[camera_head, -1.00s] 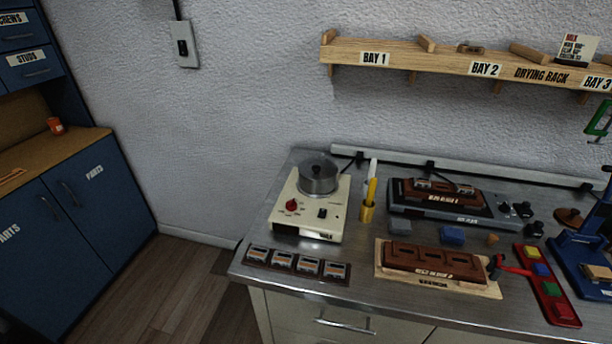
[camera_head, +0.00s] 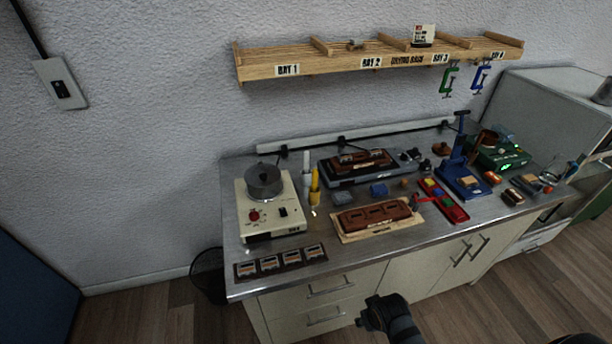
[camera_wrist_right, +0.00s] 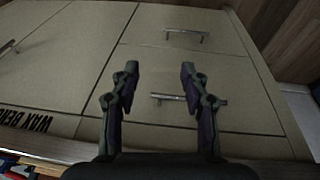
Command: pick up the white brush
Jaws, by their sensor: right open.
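The white brush (camera_head: 306,162) stands upright next to a yellow brush (camera_head: 315,182) in a small brass-coloured holder on the metal bench, just right of the cream wax pot unit. In the head view, part of my right arm (camera_head: 388,318) shows at the bottom, in front of the bench drawers and well below the brush. In the right wrist view my right gripper (camera_wrist_right: 156,88) is open and empty, facing the cabinet fronts. The brush is not in the wrist view. My left gripper is not in view.
The cream wax unit (camera_head: 272,215) with a metal pot stands left of the brushes. A wooden shelf (camera_head: 330,64) hangs above. A black bin (camera_head: 207,277) stands at the bench's left.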

